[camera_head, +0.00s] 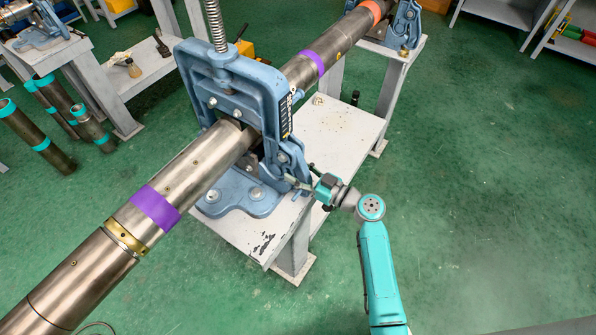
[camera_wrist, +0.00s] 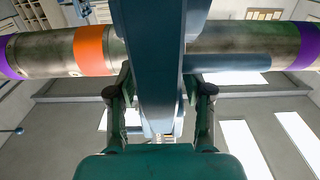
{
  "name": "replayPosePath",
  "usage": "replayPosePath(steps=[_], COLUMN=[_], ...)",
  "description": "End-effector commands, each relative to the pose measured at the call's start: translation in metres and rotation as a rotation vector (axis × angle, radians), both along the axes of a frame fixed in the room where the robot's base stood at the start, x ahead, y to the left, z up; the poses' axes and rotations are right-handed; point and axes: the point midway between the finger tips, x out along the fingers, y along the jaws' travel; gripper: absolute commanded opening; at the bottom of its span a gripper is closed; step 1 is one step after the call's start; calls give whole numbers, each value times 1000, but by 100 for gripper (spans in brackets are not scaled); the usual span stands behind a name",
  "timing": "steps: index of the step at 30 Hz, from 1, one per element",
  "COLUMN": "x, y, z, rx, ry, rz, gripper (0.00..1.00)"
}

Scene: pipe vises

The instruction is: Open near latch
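The near vise (camera_head: 190,75) is a blue metal frame with a threaded screw on top, clamped around a long pipe (camera_head: 190,160). Its latch (camera_head: 290,165) is at the lower right side of the frame, low by the base. My gripper (camera_head: 299,184) is right beside the latch, reaching in from the right. In the wrist view my gripper (camera_wrist: 160,95) has its two dark fingers spread, one on each side of a blue vise part (camera_wrist: 155,60). Small gaps seem to show between the fingers and this part; contact is not clear. The fingertips are partly hidden.
The near vise stands on a worn white bench (camera_head: 245,232). A second blue vise (camera_head: 405,25) holds the pipe farther back. Teal-banded pipes (camera_head: 35,135) stand at the left. The green floor (camera_head: 490,190) on the right is clear.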

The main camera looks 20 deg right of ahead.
Motion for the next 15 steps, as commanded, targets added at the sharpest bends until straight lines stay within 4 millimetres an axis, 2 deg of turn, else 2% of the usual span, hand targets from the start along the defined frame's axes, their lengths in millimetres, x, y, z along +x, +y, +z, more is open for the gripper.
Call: replayPosePath(steps=[1,3,6,15], x=[0,0,0,-1], y=[0,0,0,-1], z=[0,0,0,1], rx=[0,0,0,-6], ry=[0,0,0,4], rz=[0,0,0,0], gripper=[39,21,0,0])
